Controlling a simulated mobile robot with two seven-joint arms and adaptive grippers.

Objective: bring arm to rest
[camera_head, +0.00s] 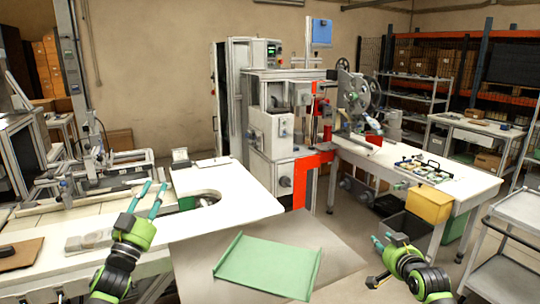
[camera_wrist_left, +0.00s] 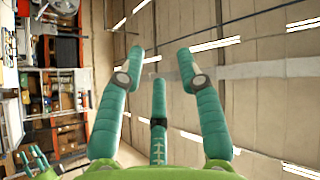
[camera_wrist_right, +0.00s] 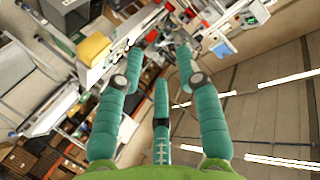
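My left gripper (camera_head: 147,196) is raised at the lower left of the head view, in front of the white work table (camera_head: 235,203). Its teal fingers are spread and empty, and the left wrist view shows the open fingers (camera_wrist_left: 160,65) against the ceiling. My right gripper (camera_head: 383,242) is at the lower right of the head view, left of the yellow bin (camera_head: 428,204). In the right wrist view its fingers (camera_wrist_right: 160,65) are spread with nothing between them.
A green tray (camera_head: 268,264) lies in front, low in the middle. A white and red machine (camera_head: 275,130) stands behind the table. A side table (camera_head: 400,165) with a reel (camera_head: 355,88) is at the right. A grey cart (camera_head: 510,250) stands at the far right.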

